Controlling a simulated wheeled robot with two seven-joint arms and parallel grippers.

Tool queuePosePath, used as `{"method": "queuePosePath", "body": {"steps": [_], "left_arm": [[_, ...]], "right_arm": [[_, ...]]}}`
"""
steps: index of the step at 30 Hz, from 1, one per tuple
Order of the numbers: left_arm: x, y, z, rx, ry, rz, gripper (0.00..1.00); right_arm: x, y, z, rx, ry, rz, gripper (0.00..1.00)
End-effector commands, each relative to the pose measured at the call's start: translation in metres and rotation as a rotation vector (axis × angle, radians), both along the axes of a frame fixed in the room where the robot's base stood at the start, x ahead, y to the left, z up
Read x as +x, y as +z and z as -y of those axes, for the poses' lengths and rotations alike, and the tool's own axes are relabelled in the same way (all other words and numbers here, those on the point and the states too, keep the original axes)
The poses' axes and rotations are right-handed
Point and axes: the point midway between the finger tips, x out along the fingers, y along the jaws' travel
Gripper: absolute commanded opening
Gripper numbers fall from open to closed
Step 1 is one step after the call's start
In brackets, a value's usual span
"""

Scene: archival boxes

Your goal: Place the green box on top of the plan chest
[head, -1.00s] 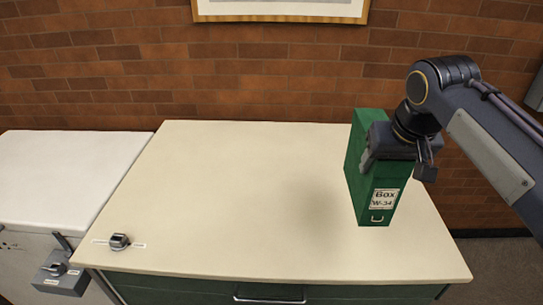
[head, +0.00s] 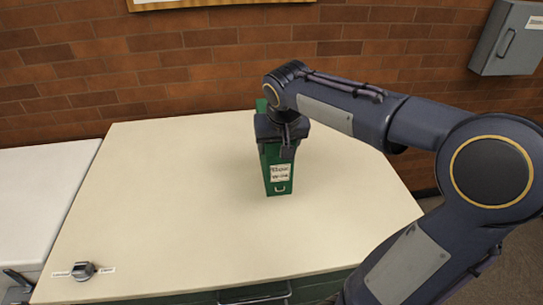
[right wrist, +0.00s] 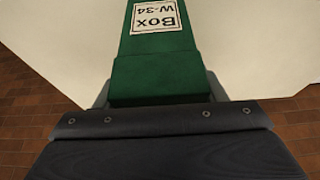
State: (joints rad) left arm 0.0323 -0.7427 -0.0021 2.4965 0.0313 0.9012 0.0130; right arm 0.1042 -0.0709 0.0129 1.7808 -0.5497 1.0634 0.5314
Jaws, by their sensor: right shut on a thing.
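The green box (head: 279,178) has a white label and a small pull on its front. It is upright over the middle of the plan chest's cream top (head: 180,200). I cannot tell whether its base touches the surface. My right gripper (head: 281,138) is shut on the upper part of the box from above. In the right wrist view the box (right wrist: 152,55) sits between the fingers, and its label reads "Box W-34". My left gripper is not in view.
A small dark device with labels (head: 83,271) sits at the chest top's front left corner. A white cabinet (head: 40,195) stands to the left. A brick wall (head: 180,70) runs behind, with a grey wall box (head: 507,38) at right. Much of the chest top is clear.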

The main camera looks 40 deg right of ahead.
Motion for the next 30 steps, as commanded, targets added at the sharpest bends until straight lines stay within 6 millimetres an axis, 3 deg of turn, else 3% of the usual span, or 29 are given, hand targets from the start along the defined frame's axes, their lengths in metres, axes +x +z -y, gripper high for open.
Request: {"method": "queuePosePath", "body": {"steps": [9,15,27,28,30], "left_arm": [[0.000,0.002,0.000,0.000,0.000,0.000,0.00],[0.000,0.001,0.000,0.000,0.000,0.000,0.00],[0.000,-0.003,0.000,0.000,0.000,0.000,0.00],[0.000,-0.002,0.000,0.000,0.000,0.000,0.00],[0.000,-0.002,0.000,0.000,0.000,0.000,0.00]], "right_arm": [[0.019,-0.024,-0.007,-0.001,0.002,0.001,0.00],[0.017,-0.048,-0.006,-0.002,0.000,0.004,0.00],[0.018,-0.054,-0.006,-0.002,0.000,0.006,0.00],[0.017,-0.054,-0.006,-0.001,0.000,0.002,0.66],[0.017,-0.053,-0.006,0.000,0.000,0.001,0.75]]}}
